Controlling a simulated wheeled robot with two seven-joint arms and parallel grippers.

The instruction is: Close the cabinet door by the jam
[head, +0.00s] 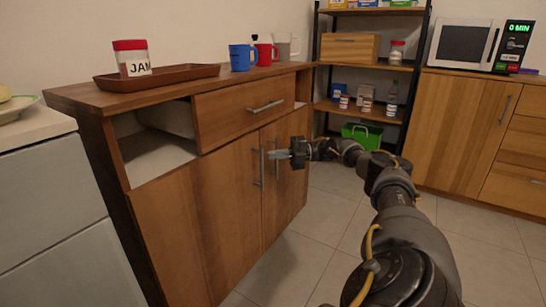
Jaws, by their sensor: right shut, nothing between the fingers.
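The wooden cabinet (205,225) stands at the left, with a jam jar (132,58) labelled JAM in a brown tray (185,73) on its top. Its left door (200,205) and right door (290,190) look flush or nearly so; a small gap cannot be ruled out. The left door's handle (262,170) and the right door's handle (277,160) are vertical bars side by side. My left gripper is not in view.
Above the doors are a drawer (235,112) and an open white compartment (155,155). Mugs (240,57) stand on the cabinet top. A shelf rack (365,110), a green basket (362,135) and a microwave (465,45) are behind. The tiled floor (310,245) in front is clear.

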